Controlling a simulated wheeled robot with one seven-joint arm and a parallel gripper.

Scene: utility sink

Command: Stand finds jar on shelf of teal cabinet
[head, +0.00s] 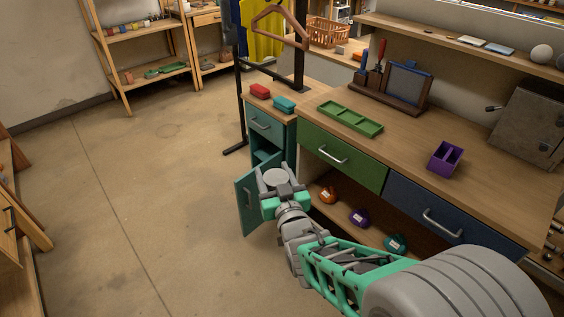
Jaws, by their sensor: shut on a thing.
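The teal cabinet (285,137) stands left of the workbench, with a drawer at the top and an open shelf space (265,155) below. Its teal door (246,207) is swung open toward the left. My gripper (276,181) is in front of the cabinet opening, shut on a jar, whose round grey top (275,176) shows between the fingers. The jar looks roughly upright. My gripper hides its lower part and much of the cabinet's inside, so I cannot tell whether the jar touches the shelf.
The workbench with a green drawer (341,158) and a blue drawer (423,213) is close on the right of my arm. Orange (327,195), purple (359,217) and teal (395,243) items sit on its lower shelf. The floor at left is clear.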

